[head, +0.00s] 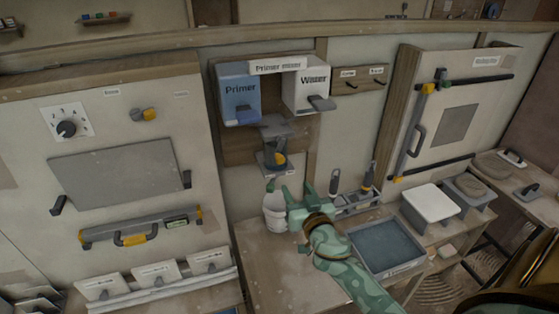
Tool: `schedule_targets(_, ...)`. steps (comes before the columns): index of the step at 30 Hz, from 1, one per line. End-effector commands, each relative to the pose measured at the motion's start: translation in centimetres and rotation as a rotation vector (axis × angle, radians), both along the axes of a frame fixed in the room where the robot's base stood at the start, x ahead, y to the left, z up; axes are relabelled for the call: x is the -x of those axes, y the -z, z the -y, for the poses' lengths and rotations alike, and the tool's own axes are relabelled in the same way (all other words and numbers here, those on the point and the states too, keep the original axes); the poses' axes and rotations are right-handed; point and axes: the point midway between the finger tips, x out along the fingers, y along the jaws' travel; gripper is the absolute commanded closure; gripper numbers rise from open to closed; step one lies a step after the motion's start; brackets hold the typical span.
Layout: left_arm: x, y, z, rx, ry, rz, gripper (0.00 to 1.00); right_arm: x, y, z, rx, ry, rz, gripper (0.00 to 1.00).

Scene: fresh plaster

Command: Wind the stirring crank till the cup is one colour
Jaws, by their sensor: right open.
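The primer mixer (278,67) hangs on the wall, with a blue Primer box (238,92) at left and a white Wasser box (306,90) at right. Below them is a grey mechanism with a yellow part (280,159), which looks like the stirring crank. My right gripper (288,194), green, is open beside the cup's right side, below the crank. Whether it touches the cup is unclear. My left gripper is not in view.
A tool holder (357,203) and a tray of blue-grey liquid (386,245) are right of my right gripper. The bench front (280,265) is clear.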

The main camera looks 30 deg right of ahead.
Motion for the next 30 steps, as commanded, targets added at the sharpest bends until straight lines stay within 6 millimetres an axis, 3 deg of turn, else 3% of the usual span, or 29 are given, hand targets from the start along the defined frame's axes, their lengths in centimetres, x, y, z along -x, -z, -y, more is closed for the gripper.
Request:
schedule_targets(9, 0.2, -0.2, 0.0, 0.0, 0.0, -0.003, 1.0, -7.8, -0.1, 1.9, 0.007, 0.001, 0.001, 0.54)
schedule_targets(15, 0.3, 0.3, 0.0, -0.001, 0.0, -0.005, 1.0, -11.8, 0.0, 2.9, 0.007, 0.001, -0.001, 0.54)
schedule_targets(21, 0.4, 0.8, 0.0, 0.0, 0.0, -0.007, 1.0, -13.8, 0.1, 3.3, 0.007, 0.001, -0.003, 0.54)
schedule_targets(30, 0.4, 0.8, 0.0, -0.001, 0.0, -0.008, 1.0, -14.1, 0.0, 3.4, 0.007, 0.001, -0.002, 0.54)
